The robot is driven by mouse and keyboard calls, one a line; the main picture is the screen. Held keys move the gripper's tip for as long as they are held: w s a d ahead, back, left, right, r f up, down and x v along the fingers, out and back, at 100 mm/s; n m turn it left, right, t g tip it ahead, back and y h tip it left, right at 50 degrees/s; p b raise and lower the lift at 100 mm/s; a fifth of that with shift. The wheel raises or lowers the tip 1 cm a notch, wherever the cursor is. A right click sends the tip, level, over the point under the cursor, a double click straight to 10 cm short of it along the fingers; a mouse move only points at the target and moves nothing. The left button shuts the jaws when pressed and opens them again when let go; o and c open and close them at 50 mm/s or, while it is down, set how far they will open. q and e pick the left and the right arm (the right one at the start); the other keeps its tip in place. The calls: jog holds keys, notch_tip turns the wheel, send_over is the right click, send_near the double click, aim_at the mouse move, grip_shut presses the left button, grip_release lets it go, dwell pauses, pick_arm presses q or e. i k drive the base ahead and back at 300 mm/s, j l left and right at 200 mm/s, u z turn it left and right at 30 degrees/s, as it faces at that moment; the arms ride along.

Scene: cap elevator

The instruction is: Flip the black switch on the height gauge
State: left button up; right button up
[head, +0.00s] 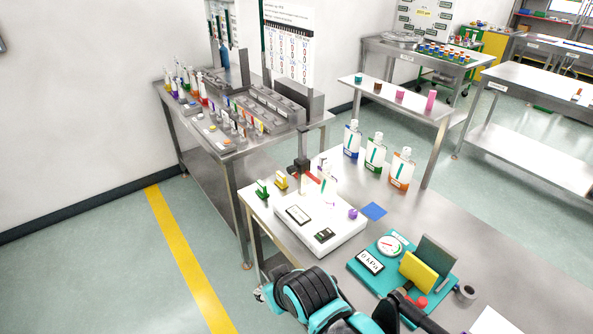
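The height gauge (345,232) appears to be the white device on the near metal table, with a thin upright post behind it. A dark block (299,166) sits on the post and a red piece shows beside it. A small dark panel (324,235) is on the front of the white base; I cannot tell which dark part is the black switch or its position. A small bottle (328,181) stands at the back of the device. Parts of my teal and black arms show at the bottom edge, but neither gripper's fingertips can be seen.
A teal pressure-gauge unit (360,271) with a yellow block (418,272) stands to the right. Several bottles (376,155) stand behind. The table's right part is largely clear.

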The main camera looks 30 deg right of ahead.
aim_at(327, 232)
jog(key=z, duration=1.35)
